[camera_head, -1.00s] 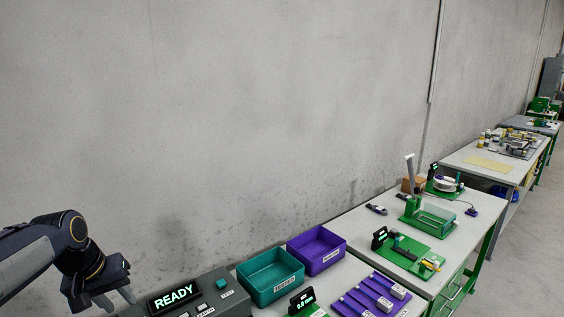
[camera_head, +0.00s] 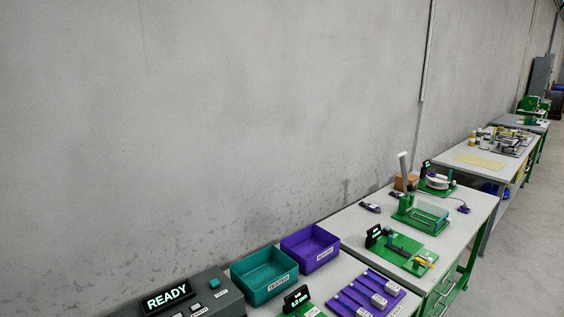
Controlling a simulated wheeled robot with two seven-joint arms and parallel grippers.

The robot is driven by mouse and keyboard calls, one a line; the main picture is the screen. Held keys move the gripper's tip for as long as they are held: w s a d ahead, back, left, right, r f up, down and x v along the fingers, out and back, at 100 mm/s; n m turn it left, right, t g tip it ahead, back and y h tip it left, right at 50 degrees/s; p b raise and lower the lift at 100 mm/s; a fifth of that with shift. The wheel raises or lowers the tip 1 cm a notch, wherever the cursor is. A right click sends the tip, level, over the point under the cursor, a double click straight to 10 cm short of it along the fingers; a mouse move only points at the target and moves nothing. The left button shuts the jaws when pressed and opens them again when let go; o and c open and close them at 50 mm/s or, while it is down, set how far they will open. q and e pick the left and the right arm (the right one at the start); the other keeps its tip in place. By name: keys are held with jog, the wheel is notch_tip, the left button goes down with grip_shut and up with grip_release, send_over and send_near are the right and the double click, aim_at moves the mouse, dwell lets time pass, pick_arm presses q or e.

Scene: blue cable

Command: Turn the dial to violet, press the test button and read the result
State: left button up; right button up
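The dark grey tester (camera_head: 222,300) is at the bottom edge of the head view, partly cut off. Its tilted display (camera_head: 167,295) reads READY in pale green letters. A teal square button (camera_head: 214,283) stands on its top right, beside a small label that I cannot read surely. No dial shows in the visible part of the tester. Neither of my grippers is in view.
A teal bin (camera_head: 264,289) labelled TESTED and a purple bin (camera_head: 310,259) stand right of the tester. A purple rack (camera_head: 388,286) and a small black display (camera_head: 297,297) are in front. Green fixtures (camera_head: 414,252) stand on the bench behind.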

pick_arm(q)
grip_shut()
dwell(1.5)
